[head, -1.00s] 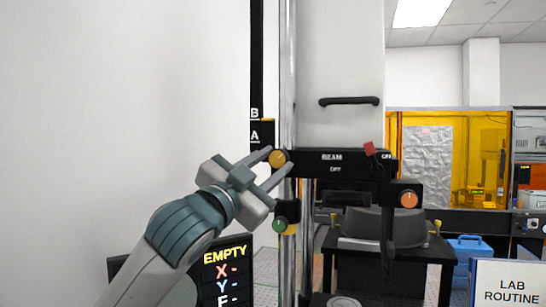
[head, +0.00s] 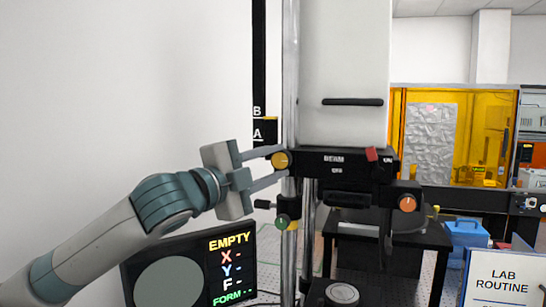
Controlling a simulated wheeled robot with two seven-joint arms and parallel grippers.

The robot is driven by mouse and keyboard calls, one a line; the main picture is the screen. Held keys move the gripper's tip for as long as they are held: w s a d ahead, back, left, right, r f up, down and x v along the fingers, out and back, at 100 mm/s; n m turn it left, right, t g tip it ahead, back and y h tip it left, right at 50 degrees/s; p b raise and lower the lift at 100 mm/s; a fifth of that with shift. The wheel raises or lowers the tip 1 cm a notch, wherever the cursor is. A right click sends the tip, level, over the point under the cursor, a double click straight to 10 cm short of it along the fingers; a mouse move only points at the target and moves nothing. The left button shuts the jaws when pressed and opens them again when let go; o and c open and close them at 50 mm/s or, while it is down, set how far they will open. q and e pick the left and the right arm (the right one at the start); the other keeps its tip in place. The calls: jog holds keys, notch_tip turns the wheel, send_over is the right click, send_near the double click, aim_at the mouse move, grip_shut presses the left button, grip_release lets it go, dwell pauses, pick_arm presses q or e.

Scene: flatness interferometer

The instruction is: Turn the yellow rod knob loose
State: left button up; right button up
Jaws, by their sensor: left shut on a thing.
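The yellow rod knob (head: 280,160) sits on the left end of the black beam carriage (head: 340,161), beside the chrome rod (head: 290,80). My left gripper (head: 276,165) comes in from the left with one finger above and one below the knob, and is shut on it. The gripper body is turned so that its wide side stands nearly upright. My right gripper is not in view.
A green knob (head: 282,222) sits below on the rod, and an orange knob (head: 407,203) at the carriage's right. A red switch (head: 372,154) tops the carriage. A display (head: 233,268) reading EMPTY stands low left. A LAB ROUTINE sign (head: 502,280) stands lower right.

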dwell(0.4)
pick_arm(q)
jog(key=o, duration=1)
jog(key=shift+o, duration=0.2)
jog(key=shift+s, duration=0.1)
jog(key=shift+s+a+f+b, duration=0.15)
jog(key=shift+s+a+b, duration=0.3)
jog(key=b+v, duration=0.6)
jog(key=v, duration=1)
